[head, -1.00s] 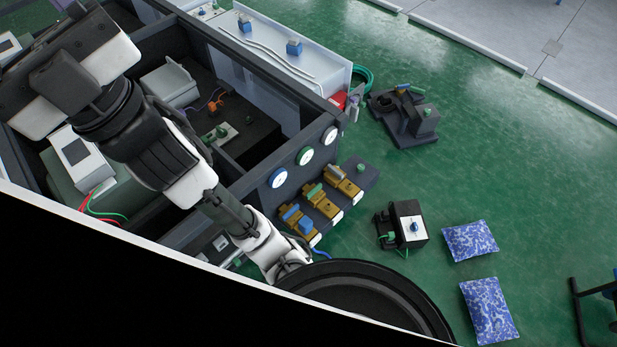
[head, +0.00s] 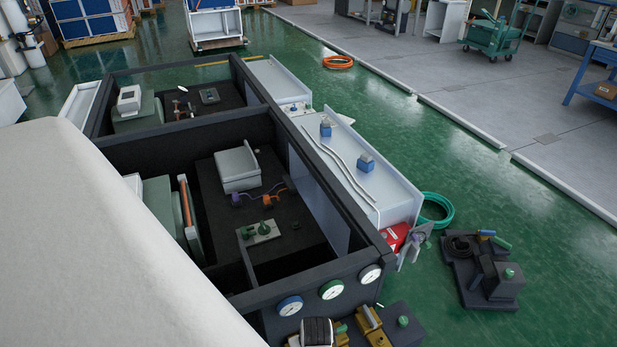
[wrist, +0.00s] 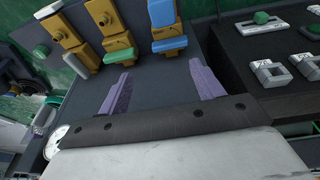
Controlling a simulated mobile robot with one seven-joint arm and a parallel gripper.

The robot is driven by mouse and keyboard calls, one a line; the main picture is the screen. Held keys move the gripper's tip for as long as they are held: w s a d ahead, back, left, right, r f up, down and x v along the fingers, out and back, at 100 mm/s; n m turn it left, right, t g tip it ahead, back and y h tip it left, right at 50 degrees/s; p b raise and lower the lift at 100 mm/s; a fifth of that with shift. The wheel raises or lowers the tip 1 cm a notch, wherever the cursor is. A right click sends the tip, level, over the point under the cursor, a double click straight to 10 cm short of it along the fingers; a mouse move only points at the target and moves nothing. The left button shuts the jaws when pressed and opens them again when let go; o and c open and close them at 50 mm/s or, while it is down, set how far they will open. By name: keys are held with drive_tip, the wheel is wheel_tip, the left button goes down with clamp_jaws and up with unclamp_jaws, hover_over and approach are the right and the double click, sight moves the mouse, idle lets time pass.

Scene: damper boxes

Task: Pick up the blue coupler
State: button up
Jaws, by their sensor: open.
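In the wrist view, a blue coupler-like piece (wrist: 169,45) sits at the near end of a brass fitting on a dark grey panel. A second blue part (wrist: 161,12) stands behind it on the same fitting. My gripper (wrist: 161,82) is open and empty, its two purple fingers apart over the bare panel. The blue piece lies ahead of the fingers, near the middle of the gap, and does not touch them. In the head view, my arm's large pale link fills the lower left, and the blue-marked fitting is not visible.
Beside it in the wrist view is a brass fitting with a green piece (wrist: 119,55); another with grey parts (wrist: 48,11) stands further left. A dark box with grey metal brackets (wrist: 270,72) is at right. In the head view, gauges (head: 331,289) line the dark frame's corner.

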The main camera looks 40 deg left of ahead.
drive_tip(key=shift+g+h, duration=0.5)
drive_tip(key=shift+h, duration=0.1)
drive_tip(key=f, duration=0.3)
drive_tip(key=s+d+f, duration=0.1)
drive_tip(key=f, duration=0.3)
drive_tip(key=s+f+b, duration=0.1)
drive_tip(key=f, duration=0.2)
drive_tip(key=shift+d+f, duration=0.15)
drive_tip(key=shift+f, duration=0.05)
drive_tip(key=shift+w+a+f+b, duration=0.1)
drive_tip(key=shift+a+f, duration=0.05)
drive_tip(key=shift+f, duration=0.8)
drive_tip(key=shift+w+a+f+b, duration=0.1)
drive_tip(key=shift+f, duration=0.9)
drive_tip(key=shift+w+a+f+b, duration=0.1)
drive_tip(key=shift+a+f, duration=0.05)
drive_tip(key=shift+f, duration=0.8)
drive_tip(key=c, duration=1.2)
drive_tip(key=shift+r, duration=0.1)
